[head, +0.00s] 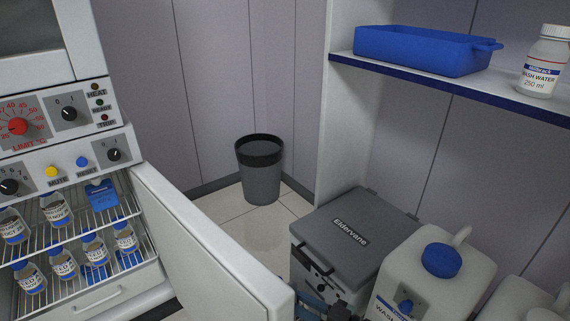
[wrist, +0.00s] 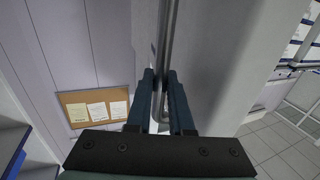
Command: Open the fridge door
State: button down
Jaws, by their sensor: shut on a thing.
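The fridge door (head: 205,250) stands open, swung out from the fridge (head: 85,160) at the left of the head view. Its inner face is towards the camera. Behind it the wire shelves (head: 75,250) with several blue-labelled bottles are exposed. In the wrist view my gripper (wrist: 161,78) is shut around the door's upright metal handle (wrist: 172,35), beside the pale door panel (wrist: 212,55). Part of my gripper also shows at the bottom of the head view, just right of the door's free edge. The handle is hidden there by the door.
A grey bin (head: 260,180) stands on the floor by the back wall. A grey cool box (head: 352,235) and white jerrycans (head: 440,265) are close to the door's free edge on the right. A shelf above holds a blue tray (head: 425,50) and a wash bottle (head: 545,62).

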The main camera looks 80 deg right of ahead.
jog(key=shift+a+f, duration=0.1)
jog(key=c, duration=1.1)
grip_release()
jog(key=shift+p+v, duration=1.4)
jog(key=shift+v, duration=5.05)
